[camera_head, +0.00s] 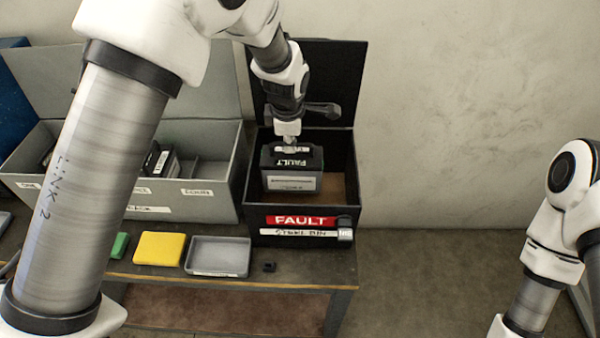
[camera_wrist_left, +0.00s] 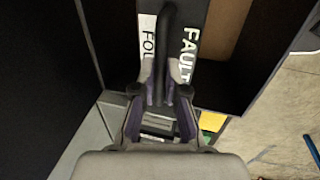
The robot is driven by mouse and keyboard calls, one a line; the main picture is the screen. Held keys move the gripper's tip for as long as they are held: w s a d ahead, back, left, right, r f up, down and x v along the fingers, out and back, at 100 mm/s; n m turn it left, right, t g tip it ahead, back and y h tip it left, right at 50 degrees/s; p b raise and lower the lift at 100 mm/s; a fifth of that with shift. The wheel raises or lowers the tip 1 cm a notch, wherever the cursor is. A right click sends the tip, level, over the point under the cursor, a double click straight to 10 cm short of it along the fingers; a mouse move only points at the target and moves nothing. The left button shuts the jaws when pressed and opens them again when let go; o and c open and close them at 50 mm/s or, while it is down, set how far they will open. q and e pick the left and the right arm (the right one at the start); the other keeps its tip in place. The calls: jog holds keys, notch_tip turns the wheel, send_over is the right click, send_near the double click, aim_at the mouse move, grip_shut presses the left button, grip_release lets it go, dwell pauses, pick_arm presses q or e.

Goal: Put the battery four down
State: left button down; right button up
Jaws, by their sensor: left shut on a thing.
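The battery (camera_head: 292,183) is a dark block with a grey front plate and a FAULT label on top. It hangs or rests inside the black steel bin (camera_head: 252,190), toward its left side; I cannot tell whether it touches the floor. My left gripper (camera_head: 290,143) is shut on the battery's top handle. In the left wrist view the fingers (camera_wrist_left: 163,92) close around the dark handle, and the battery top (camera_wrist_left: 193,22) shows FAULT and a partly hidden label starting "FOU". My right gripper is out of view.
The bin's lid (camera_head: 312,85) stands open behind. A grey compartment case (camera_head: 215,207) stands left, holding a dark block. A yellow box (camera_head: 159,248), grey tray (camera_head: 217,257), green item (camera_head: 120,246) and small black piece (camera_head: 269,267) lie along the bench front. The bin's right half is free.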

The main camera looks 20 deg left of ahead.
aim_at(290, 161)
pick_arm(q)
jog(key=f, duration=0.2)
jog(key=f+p, duration=0.1)
jog(key=shift+s+f, duration=0.2)
jog(key=shift+s, duration=0.05)
jog(key=x, duration=0.1)
jog(key=p+x, duration=0.1)
jog(key=x, duration=0.2)
jog(key=shift+s+d+f, duration=0.15)
jog(key=shift+s+f, duration=0.15)
jog(key=shift+f, duration=0.05)
jog(key=shift+s, duration=0.1)
jog(key=c, duration=1.2)
grip_release()
jog(key=shift+s+f, duration=0.1)
jog(key=shift+f, duration=0.05)
